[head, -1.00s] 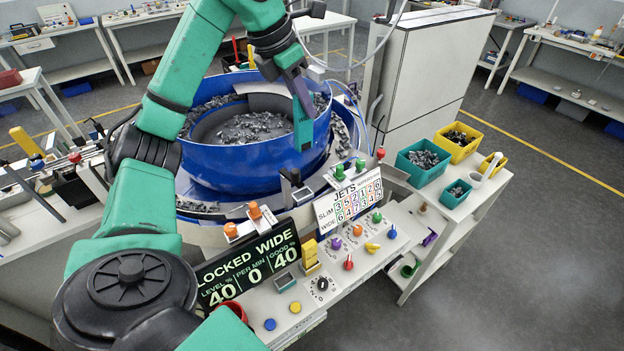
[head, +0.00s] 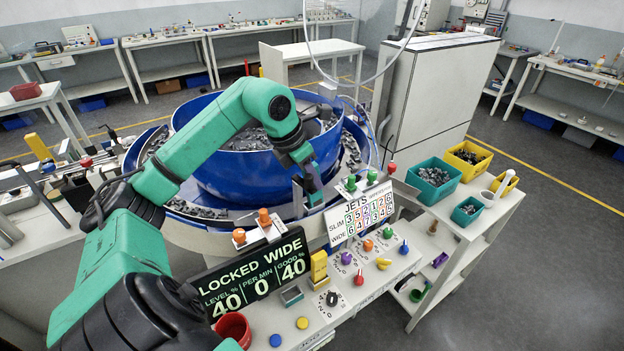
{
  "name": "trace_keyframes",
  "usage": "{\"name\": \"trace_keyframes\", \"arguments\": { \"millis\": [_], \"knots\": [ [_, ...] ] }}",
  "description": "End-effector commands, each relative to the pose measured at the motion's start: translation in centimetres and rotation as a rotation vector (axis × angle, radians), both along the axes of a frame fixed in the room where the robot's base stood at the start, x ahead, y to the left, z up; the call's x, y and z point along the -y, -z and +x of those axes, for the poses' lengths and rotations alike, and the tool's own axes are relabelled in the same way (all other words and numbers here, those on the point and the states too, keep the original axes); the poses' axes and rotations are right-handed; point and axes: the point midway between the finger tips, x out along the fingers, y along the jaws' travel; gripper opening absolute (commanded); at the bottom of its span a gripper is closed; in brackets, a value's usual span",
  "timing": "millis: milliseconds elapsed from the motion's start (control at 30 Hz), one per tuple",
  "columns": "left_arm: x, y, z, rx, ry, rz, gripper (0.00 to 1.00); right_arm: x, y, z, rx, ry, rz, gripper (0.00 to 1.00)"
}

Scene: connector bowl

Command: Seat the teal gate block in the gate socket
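My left gripper (head: 309,176) reaches over the blue bowl's near right rim and points down at the track. A teal piece, which looks like the teal gate block (head: 313,184), is between its fingers; the fingers' exact grip is too small to see clearly. The block's lower end is close to the track beside a dark upright post (head: 297,192). The gate socket is not clearly visible, and I cannot tell whether the block touches anything there. My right gripper is out of view.
The blue bowl (head: 225,172) holds dark parts. The jets card (head: 360,213), locked-wide display (head: 255,275) and coloured knobs stand in front. A red cup (head: 234,327) is at the front. Teal (head: 432,190) and yellow (head: 468,172) bins stand right. A tall cabinet (head: 435,100) is behind.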

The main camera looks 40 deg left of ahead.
Motion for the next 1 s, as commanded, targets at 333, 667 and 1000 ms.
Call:
{"name": "trace_keyframes", "arguments": {
  "millis": [333, 667, 1000],
  "knots": [
    [0.0, 0.7, -0.2, -0.016, 0.000, 0.002, 0.34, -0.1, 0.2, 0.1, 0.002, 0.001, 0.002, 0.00],
    [-0.8, -5.6, -2.5, -0.007, -0.003, 0.007, 0.34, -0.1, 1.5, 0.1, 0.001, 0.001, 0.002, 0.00],
    [-1.3, -10.6, -4.6, -0.013, 0.000, 0.002, 0.34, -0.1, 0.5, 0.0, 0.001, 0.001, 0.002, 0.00]
  ]
}}
